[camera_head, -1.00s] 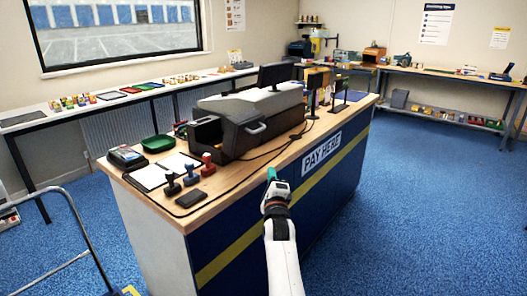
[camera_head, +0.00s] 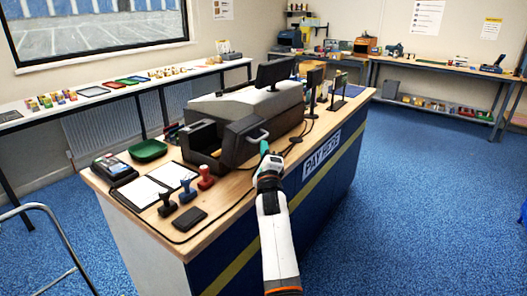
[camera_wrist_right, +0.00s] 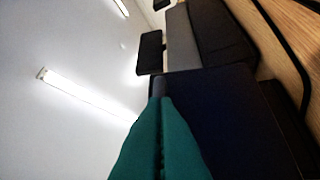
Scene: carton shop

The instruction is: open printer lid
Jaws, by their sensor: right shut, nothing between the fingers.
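The printer (camera_head: 235,115) is a large dark grey machine on the wooden counter, with a lighter grey top. A pale handle (camera_head: 257,136) sticks out from its dark front part. I cannot tell from here whether the lid is raised at all. My right gripper (camera_head: 264,147) has teal fingers, shut and empty, with the tips close beside the handle. Contact cannot be told. In the right wrist view the shut fingertips (camera_wrist_right: 161,75) point along a dark flat panel (camera_wrist_right: 225,125), likely the printer's. My left gripper is not in view.
A black cable runs along the front edge. A monitor (camera_head: 275,72) stands behind the printer.

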